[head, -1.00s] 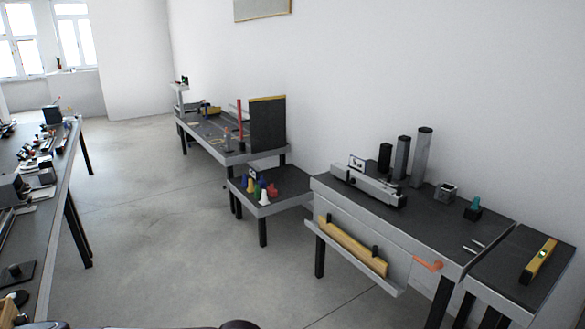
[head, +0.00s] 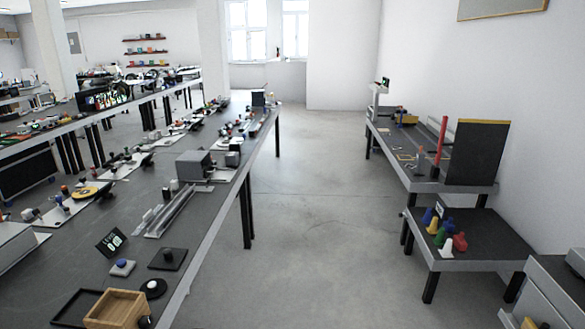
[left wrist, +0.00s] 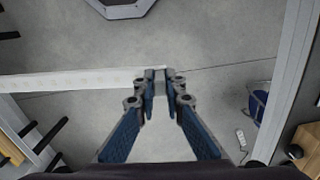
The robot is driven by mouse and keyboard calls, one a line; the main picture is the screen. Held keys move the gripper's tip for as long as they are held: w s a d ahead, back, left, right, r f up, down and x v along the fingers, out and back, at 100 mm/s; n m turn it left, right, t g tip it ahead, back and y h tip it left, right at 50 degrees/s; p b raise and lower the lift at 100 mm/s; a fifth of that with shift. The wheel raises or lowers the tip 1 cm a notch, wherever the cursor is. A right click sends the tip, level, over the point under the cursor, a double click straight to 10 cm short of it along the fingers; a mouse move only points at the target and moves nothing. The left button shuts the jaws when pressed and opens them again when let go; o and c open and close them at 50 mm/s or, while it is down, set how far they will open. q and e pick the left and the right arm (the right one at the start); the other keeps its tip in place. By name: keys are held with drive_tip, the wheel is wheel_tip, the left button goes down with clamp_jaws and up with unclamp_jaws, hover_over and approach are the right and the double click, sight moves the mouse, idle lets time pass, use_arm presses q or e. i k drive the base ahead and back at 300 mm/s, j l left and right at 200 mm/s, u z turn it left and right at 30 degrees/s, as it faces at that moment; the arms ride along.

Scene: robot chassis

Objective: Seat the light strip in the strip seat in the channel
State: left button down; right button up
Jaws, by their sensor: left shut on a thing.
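My left gripper (left wrist: 159,77) is shut on the end of a long white light strip (left wrist: 75,79) in the left wrist view. The strip runs out to the left edge of that view, above the floor, and its far end is out of frame. In the head view, long grey rails that look like the channel (head: 170,211) lie on the dark bench at the left, apart from my gripper. The strip seat cannot be made out at this distance. Neither gripper shows in the head view.
The long bench (head: 216,205) holds a grey box (head: 193,166), a wooden box (head: 117,309) and several small items. A low table (head: 480,250) with coloured pieces stands at the right. Clear floor (head: 320,220) lies between the benches.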

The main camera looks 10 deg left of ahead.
sight(155, 228)
drive_tip(key=i+l+u, duration=0.1)
drive_tip(key=i+u, duration=0.35)
drive_tip(key=i, duration=1)
